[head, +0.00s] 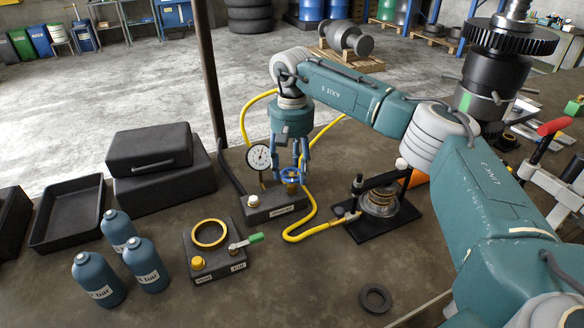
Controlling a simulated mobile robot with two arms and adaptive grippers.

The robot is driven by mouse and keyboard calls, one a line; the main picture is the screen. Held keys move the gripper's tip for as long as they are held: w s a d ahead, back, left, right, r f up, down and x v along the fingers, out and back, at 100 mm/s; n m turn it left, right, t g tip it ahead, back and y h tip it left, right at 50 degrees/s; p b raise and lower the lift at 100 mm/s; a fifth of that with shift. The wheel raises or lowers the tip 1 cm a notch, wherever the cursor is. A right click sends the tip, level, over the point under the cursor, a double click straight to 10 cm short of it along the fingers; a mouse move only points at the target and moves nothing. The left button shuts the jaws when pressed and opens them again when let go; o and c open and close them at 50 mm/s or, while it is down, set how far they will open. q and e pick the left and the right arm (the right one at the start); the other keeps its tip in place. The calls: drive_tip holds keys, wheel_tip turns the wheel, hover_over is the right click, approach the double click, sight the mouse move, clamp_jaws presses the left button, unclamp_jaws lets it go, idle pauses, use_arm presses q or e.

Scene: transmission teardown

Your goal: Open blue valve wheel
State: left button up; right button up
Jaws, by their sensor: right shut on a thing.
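The blue valve wheel (290,174) sits on a brass stem on a dark valve block (275,208) in the middle of the table. My right gripper (290,170) points straight down over it, its fingers around the wheel's rim and shut on it. The gripper partly hides the wheel. A round dial gauge (258,157) stands on the same block, just left of the wheel. The gauge's needle is too small to read. My left gripper is not in view.
A yellow hose (316,229) runs from the block to a black press fixture (380,205) on the right. A dark box with a brass ring (209,234) and a green-handled lever stands at front left. Blue bottles (98,280), black cases (150,150) and a tray (52,240) fill the left.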

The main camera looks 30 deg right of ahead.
sight(292, 175)
drive_tip(key=shift+s+a+f+n, duration=0.1)
drive_tip(key=shift+s+f+n, duration=0.1)
drive_tip(key=shift+n, duration=0.2)
drive_tip(key=o, duration=1.1)
drive_tip(key=shift+o, duration=0.2)
drive_tip(key=shift+r, duration=0.15)
wheel_tip(292, 175, up, 12)
